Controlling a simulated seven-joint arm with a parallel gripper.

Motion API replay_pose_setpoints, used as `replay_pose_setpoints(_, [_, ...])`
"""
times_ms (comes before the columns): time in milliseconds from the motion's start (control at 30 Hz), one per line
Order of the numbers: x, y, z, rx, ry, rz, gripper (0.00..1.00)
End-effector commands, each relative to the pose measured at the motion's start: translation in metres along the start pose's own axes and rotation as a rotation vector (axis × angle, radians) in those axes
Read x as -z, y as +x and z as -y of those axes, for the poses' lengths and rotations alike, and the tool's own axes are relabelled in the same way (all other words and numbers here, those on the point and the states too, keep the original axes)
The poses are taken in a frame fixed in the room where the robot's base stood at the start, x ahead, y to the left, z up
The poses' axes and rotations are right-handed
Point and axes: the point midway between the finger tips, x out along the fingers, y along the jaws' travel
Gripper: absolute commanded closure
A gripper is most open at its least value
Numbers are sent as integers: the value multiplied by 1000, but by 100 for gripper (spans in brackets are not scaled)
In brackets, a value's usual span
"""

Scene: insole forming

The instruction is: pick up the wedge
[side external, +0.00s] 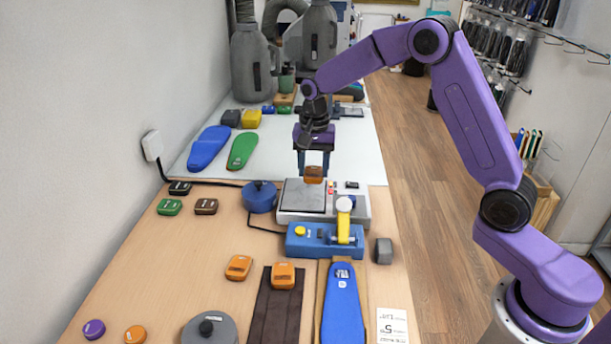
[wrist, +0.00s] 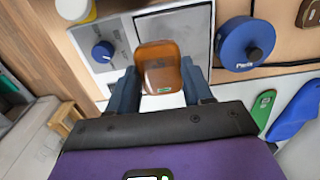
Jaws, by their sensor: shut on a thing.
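In the side view the block (side external: 314,174) hangs between the two blue fingers, at the back edge of the grey metal plate (side external: 304,196). In the wrist view the block (wrist: 159,66) sits between the fingertips of my gripper (wrist: 160,80), with the plate (wrist: 180,27) behind it. It appears to be held clear of the plate. Its underside is hidden.
The plate's unit has a blue knob (wrist: 103,51); a blue round pot (side external: 259,197) stands left of it. A blue device with a yellow lever (side external: 343,228) is in front. Orange blocks (side external: 238,267) and a grey block (side external: 384,250) lie nearer.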

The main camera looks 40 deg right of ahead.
Motion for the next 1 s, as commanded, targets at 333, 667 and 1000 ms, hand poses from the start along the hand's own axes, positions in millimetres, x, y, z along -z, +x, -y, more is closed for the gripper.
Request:
replay_pose_setpoints(333, [-42,-41,-48,1,-1,-1,82])
replay_pose_setpoints(667, [-66,-57,-74,1,0,-1,82])
replay_pose_setpoints(1000, [-85,-57,-76,-1,-272,1,82])
